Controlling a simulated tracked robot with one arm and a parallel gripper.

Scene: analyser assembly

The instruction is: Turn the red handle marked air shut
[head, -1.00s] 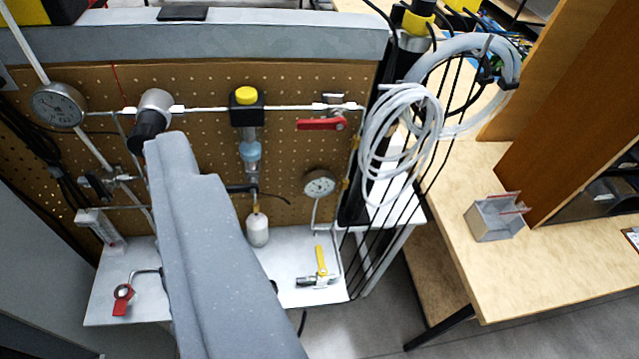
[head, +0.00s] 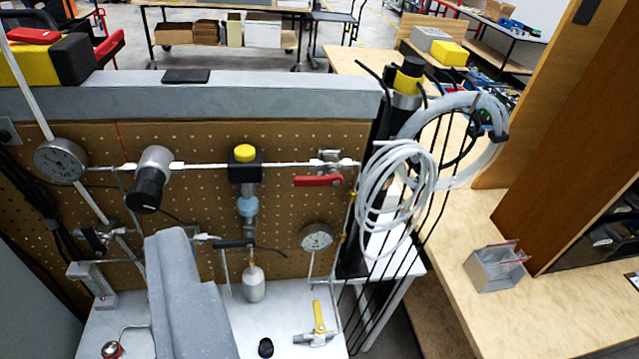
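A red lever handle (head: 318,181) sits on a valve at the upper right of the brown pegboard. It lies roughly level, just below the white horizontal pipe (head: 290,164) and about parallel to it. No marking on it can be read. Another red-topped fitting (head: 112,349) is at the lower left, near the bottom edge. My grey arm end (head: 190,295) rises from the bottom, left of centre, well to the left of and below the red lever and apart from it. Its fingertips cannot be made out, so its opening is unclear.
The pegboard (head: 90,142) carries gauges, a black regulator knob (head: 147,188) and a yellow-topped black unit (head: 245,165). A yellow lever valve (head: 318,318) stands on the white shelf. Coiled clear tubing (head: 397,185) and black cables hang right of the lever.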

